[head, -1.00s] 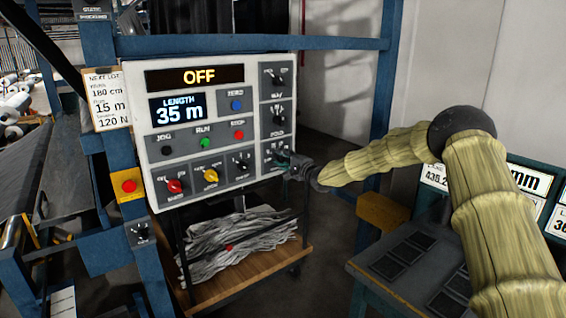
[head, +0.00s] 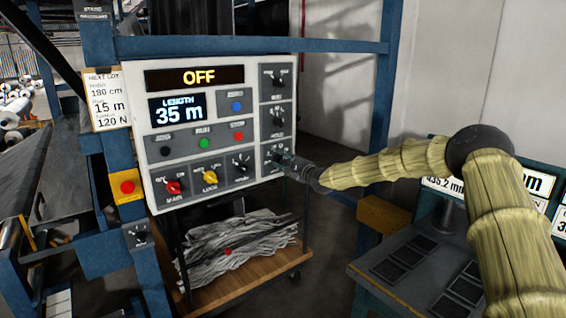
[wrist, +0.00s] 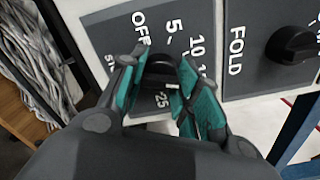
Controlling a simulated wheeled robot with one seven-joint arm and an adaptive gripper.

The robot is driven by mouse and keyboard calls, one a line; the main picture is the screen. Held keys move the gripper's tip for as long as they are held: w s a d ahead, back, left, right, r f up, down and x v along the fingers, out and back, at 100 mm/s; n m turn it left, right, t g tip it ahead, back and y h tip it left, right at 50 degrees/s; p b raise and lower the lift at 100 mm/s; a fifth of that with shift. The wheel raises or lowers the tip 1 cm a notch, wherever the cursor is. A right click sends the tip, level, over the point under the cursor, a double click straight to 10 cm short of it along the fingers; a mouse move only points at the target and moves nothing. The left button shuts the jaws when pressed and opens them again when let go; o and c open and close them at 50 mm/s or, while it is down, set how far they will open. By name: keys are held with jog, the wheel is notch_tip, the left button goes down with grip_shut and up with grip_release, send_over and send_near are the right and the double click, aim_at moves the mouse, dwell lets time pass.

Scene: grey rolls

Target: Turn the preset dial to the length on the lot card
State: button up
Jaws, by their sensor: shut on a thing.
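The lot card (head: 107,101) hangs left of the control panel and reads 180 cm, 15 m and 120 N. The panel's upper display (head: 195,77) reads OFF, and the length display (head: 178,112) reads 35 m. My gripper (head: 284,160) is at the panel's lower right knob. In the wrist view, my gripper (wrist: 160,70) is shut on the preset dial (wrist: 160,62), a black knob between the two teal-padded fingers. Marks OFF, 5, 10 and 25 show around it; others are partly covered by the fingers.
The FOLD knob (wrist: 291,44) is beside the dial on the panel. Red, green and blue buttons and a red and a yellow knob (head: 209,176) are to the left. A blue post (head: 381,120) stands right of the panel. A cart with grey strips (head: 240,245) is below.

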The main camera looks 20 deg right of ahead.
jog(key=shift+d, duration=0.1)
jog(key=o, duration=1)
jog(key=shift+o, duration=0.2)
jog(key=v, duration=1.2)
